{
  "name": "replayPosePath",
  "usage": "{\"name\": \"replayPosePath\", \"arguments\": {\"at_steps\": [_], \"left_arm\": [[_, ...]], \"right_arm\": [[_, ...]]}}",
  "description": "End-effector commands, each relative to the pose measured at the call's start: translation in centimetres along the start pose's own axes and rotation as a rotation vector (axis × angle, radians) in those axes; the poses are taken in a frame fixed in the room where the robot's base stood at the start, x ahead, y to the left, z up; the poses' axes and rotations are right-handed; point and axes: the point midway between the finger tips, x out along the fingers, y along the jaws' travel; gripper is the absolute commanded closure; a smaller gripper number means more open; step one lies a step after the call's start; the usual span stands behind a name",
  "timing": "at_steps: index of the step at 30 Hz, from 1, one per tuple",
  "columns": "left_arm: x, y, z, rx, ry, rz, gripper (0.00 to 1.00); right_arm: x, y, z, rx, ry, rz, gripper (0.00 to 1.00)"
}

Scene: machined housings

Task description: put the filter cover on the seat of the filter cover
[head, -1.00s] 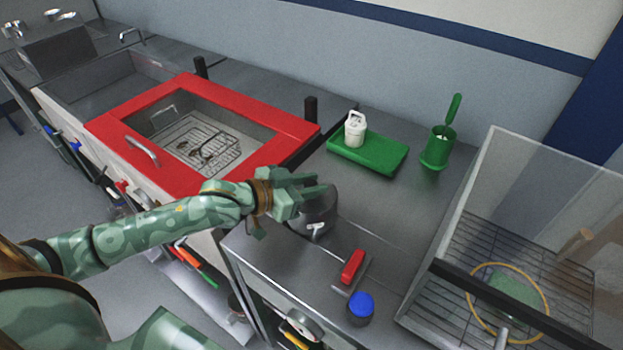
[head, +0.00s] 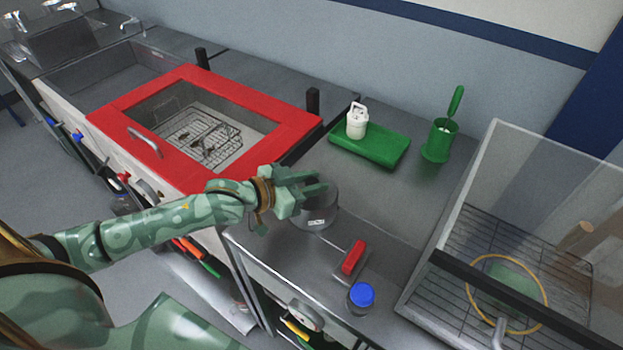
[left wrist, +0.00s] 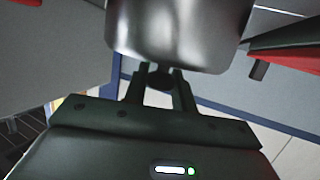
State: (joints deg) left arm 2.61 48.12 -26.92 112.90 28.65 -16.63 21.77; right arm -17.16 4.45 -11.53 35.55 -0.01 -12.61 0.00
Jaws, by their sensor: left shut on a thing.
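My left gripper (head: 318,189) is at the top of a grey metal cylinder (head: 319,218) with a small white label, standing on the counter. In the left wrist view its fingers (left wrist: 161,84) are shut on a small dark round piece under a smooth grey metal body (left wrist: 180,38). I take this held piece to be part of the filter cover. The fingers and arm hide part of the cylinder's top. I cannot make out the seat, or whether the cover touches it. My right gripper is not in view.
A red-handled tool (head: 353,257) and a blue-capped jar (head: 361,296) stand close in front on the counter. A green tray (head: 384,150) with a white canister (head: 357,121), a green holder (head: 438,140) and a clear-walled box (head: 480,170) stand farther right. A red-framed sink (head: 105,115) is left.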

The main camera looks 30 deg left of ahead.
Motion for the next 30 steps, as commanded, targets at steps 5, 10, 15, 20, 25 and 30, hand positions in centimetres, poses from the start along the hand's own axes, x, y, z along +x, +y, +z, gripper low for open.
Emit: {"name": "replayPosePath", "arguments": {"at_steps": [5,10,15,20,25,30], "left_arm": [[0.0,0.0,0.0,0.000,0.001,0.000,1.00],[0.0,0.0,0.0,0.000,0.001,0.000,0.48],[0.0,0.0,0.0,0.000,0.000,0.000,0.48],[0.0,0.0,0.1,0.000,-0.002,0.000,0.48],[-1.0,0.0,0.1,-0.001,-0.004,0.000,0.48],[-4.5,0.0,0.0,-0.001,-0.006,0.000,0.48]], "right_arm": [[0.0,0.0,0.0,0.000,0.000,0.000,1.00],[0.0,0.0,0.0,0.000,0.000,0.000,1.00],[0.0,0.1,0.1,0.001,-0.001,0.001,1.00],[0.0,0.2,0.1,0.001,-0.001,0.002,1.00],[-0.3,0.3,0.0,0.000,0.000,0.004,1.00],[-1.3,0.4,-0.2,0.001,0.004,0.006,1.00]]}}
